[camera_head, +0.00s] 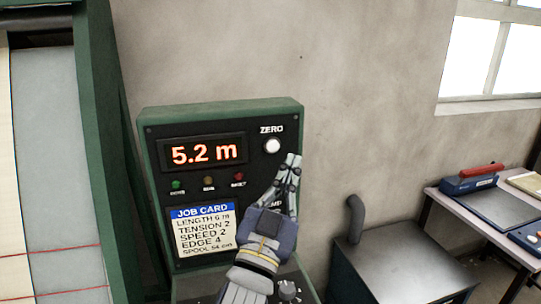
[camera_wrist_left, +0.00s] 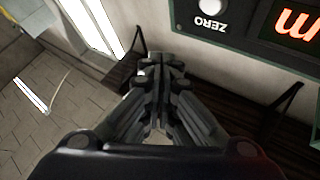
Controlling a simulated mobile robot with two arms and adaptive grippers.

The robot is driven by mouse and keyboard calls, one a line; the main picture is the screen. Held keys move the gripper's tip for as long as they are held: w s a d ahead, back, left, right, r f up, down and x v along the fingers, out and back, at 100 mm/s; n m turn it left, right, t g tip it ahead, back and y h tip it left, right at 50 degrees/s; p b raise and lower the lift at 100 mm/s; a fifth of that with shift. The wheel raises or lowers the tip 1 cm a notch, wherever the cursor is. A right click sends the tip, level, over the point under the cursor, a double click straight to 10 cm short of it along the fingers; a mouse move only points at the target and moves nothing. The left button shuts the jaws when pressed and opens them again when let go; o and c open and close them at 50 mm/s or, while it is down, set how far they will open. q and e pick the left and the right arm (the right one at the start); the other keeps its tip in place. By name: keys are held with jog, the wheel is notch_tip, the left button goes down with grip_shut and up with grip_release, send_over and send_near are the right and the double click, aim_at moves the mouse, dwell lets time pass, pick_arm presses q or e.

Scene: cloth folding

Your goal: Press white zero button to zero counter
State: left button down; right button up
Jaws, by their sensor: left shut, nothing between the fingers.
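The white zero button (camera_head: 272,146) sits under the word ZERO at the upper right of a green-framed control panel (camera_head: 151,133). The counter display (camera_head: 203,154) reads 5.2 m in lit orange digits. My left gripper (camera_head: 293,160) is shut and empty, its fingertips just below and right of the button in the head view. In the left wrist view the shut fingertips (camera_wrist_left: 166,60) point toward the wall, and the zero button (camera_wrist_left: 210,5) is at the top edge, apart from them. My right gripper is not in view.
A job card (camera_head: 203,232) and small green, amber and red lights (camera_head: 208,182) are on the panel, partly beside my gripper. A dark cabinet (camera_head: 405,268) and a table (camera_head: 490,222) with a red-handled blue device (camera_head: 474,178) stand at right. Bare wall surrounds the panel's right side.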

aim_at(273, 150)
pick_arm(q)
jog(key=shift+w+a, duration=0.45)
jog(key=shift+w, duration=0.9)
jog(key=shift+w+a, duration=0.5)
jog(key=shift+w, duration=0.85)
jog(key=shift+w+a, duration=0.45)
jog(key=shift+w, duration=0.9)
jog(key=shift+w, duration=0.1)
jog(key=shift+w+a, duration=0.1)
jog(key=shift+w, duration=0.25)
jog(key=shift+w+a, duration=0.15)
jog(key=shift+w, duration=0.25)
jog(key=shift+s, duration=0.1)
jog(key=shift+s+d, duration=0.3)
jog(key=shift+s, duration=0.45)
